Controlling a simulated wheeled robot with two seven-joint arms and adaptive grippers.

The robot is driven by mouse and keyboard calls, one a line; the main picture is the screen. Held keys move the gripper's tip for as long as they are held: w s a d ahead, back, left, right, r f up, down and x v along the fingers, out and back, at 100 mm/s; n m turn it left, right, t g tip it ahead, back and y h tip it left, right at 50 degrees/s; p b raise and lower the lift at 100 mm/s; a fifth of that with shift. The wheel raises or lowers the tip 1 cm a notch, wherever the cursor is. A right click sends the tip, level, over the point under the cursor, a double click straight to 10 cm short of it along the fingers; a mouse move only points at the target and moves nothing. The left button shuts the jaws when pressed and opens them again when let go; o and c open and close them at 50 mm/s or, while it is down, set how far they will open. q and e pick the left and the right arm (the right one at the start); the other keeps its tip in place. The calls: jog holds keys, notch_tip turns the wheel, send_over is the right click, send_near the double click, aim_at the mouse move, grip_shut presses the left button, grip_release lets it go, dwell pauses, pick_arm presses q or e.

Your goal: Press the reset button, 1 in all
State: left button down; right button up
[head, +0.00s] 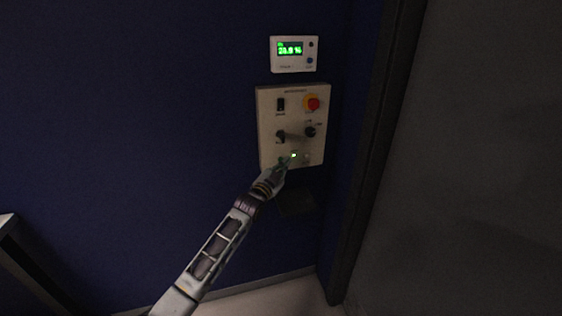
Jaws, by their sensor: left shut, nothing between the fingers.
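A beige control panel (294,122) hangs on the dark blue wall. I cannot tell whether the tips touch the panel. The reset button is not clearly made out; the gripper may cover it. My right gripper is not in view.
A white display box (293,54) with green digits is mounted above the panel. A dark post (375,150) and a grey surface (470,170) stand close on the right. A dark piece (297,203) sits below the panel. The wall to the left is bare.

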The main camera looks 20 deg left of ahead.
pick_arm(q)
jog(key=shift+s+d, duration=0.1)
jog(key=shift+s, duration=0.05)
jog(key=s+d+p, duration=0.1)
jog(key=s, duration=0.1)
jog(key=s+d+p, duration=0.1)
jog(key=s+p, duration=0.1)
jog(key=shift+d, duration=0.35)
dwell(0.4)
dwell(0.6)
